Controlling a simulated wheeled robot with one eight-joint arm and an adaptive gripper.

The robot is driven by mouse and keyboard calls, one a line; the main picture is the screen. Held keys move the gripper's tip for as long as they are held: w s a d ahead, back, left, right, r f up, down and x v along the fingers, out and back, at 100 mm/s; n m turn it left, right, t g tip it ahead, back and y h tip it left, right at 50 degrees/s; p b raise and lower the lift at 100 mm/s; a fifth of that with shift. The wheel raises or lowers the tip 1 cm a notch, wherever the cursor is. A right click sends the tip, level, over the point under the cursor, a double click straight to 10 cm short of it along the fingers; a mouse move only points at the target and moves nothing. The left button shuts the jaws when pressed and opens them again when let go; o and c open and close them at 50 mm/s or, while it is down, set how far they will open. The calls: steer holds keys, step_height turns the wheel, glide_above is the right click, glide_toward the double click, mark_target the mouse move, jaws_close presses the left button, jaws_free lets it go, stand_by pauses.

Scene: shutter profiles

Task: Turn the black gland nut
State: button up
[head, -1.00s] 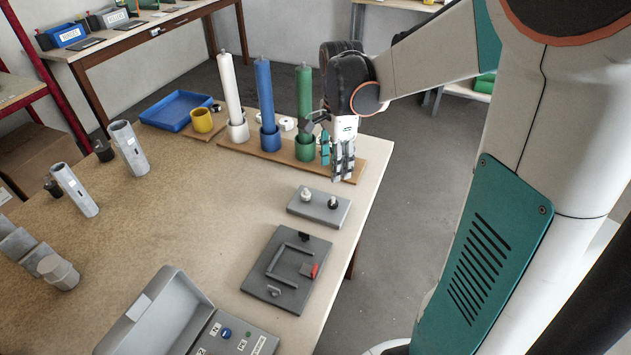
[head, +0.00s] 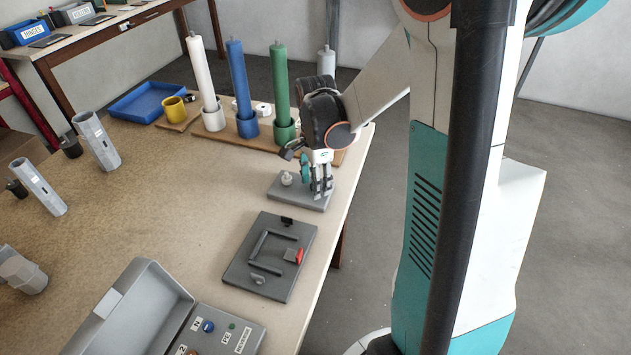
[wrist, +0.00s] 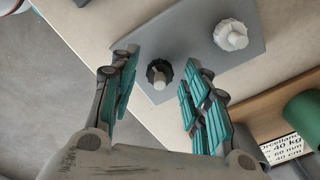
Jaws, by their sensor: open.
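The black gland nut (wrist: 158,71) sits on a grey plate (wrist: 188,30), with a pale stub in its middle. In the wrist view it lies between the spread teal pads of my gripper (wrist: 160,78), with gaps on both sides. In the head view my gripper (head: 319,190) points down over the right part of the plate (head: 296,201) and hides the black nut. A white gland nut (wrist: 231,35) is on the same plate, outside the fingers; it also shows in the head view (head: 286,179).
A dark grey board with a red part (head: 270,257) lies in front of the plate. Behind stand white, blue and green rods (head: 280,95) in cups on a wooden base. An open grey box (head: 130,310) is at the front. The table edge is close on the right.

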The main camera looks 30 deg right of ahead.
jaws_close()
steer(key=shift+n, duration=0.3)
